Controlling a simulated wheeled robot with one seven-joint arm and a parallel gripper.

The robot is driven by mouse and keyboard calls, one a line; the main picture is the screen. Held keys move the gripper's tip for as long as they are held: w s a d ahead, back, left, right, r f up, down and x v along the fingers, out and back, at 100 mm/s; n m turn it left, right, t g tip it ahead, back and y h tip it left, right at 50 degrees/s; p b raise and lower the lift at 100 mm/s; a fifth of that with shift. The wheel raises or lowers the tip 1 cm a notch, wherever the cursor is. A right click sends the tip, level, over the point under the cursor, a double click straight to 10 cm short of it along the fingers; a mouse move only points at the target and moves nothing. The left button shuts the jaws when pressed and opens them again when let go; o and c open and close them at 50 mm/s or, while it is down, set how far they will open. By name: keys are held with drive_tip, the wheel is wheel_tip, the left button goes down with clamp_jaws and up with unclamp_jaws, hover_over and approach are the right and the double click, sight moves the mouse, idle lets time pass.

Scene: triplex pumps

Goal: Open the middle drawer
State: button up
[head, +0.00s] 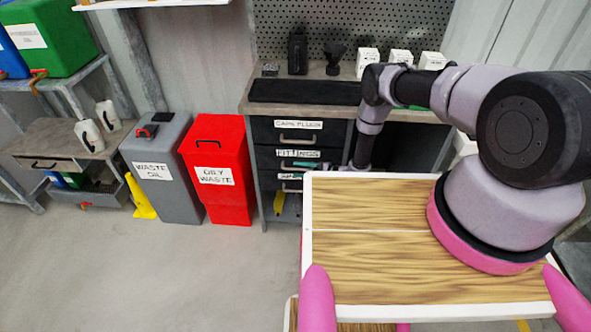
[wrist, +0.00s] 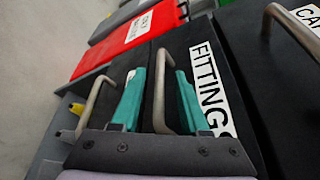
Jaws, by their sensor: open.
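The middle drawer (head: 268,155), labelled FITTINGS, is in the dark cabinet under the bench in the head view and looks closed. Its front (wrist: 174,50) fills the middle of the wrist view, turned on its side, with a grey bar handle (wrist: 159,93). My gripper (wrist: 160,82) has two teal fingers, open, one on each side of this handle. In the wrist view the handle stands between the fingers with gaps visible; contact cannot be told. In the head view my arm reaches down to the drawers, and my gripper (head: 306,177) is partly hidden there.
The CAPS PLUGS drawer (head: 264,131) is above, with its handle (wrist: 291,28) at the wrist view's right. A lower drawer's handle (wrist: 94,103) is left of my fingers. Red (head: 217,165) and grey (head: 165,175) waste bins stand left of the cabinet. The floor in front is clear.

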drive_tip(key=shift+x, duration=1.1)
clamp_jaws()
idle(0.7)
